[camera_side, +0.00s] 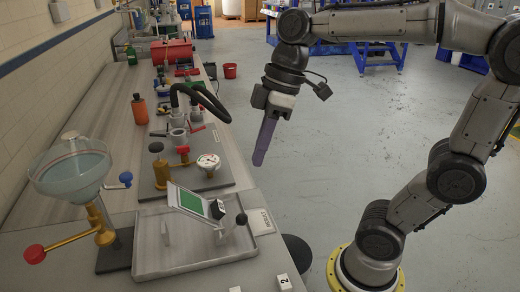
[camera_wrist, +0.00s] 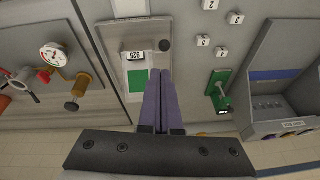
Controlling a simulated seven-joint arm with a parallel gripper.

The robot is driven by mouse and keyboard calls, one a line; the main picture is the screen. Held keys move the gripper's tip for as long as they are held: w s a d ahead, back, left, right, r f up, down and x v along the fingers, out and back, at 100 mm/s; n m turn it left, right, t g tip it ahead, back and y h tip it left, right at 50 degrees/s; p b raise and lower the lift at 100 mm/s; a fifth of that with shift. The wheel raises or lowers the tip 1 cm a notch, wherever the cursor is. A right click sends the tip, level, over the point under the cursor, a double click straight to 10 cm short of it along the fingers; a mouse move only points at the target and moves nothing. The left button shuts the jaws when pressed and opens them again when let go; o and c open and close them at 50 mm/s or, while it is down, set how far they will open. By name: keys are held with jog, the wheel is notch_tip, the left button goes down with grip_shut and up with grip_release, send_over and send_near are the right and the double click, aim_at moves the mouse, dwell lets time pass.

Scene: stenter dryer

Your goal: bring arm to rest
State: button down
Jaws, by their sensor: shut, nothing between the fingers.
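My gripper (camera_side: 264,142) hangs from my arm, pointing down, to the right of the bench edge and above the grey floor in the side view. Its long purple fingers are together, with nothing between them. In the wrist view my gripper (camera_wrist: 163,47) shows its two fingers side by side, over the panel with a green screen. They do not appear to touch anything. The device with the green screen (camera_side: 190,200) stands in a grey tray (camera_side: 150,262) on the bench; the screen also shows in the wrist view (camera_wrist: 138,82).
The bench (camera_side: 225,150) holds a pressure gauge (camera_side: 208,161), a glass bowl on a brass stand (camera_side: 72,170), a red-knobbed lever (camera_side: 35,254) and an orange bottle (camera_side: 139,109). Open floor (camera_side: 350,140) lies right of the bench. A blue-framed table (camera_side: 375,55) stands behind.

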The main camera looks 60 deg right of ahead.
jog(key=s+d+f+m+t+h, duration=0.2)
jog(key=s+d+f+m+t, duration=0.1)
jog(key=s+f+m, duration=0.3)
jog(key=shift+s+d+m+h, duration=0.4)
jog(key=shift+s+d+m, duration=0.3)
jog(key=shift+s, duration=0.35)
jog(key=shift+f, duration=0.1)
dwell(0.4)
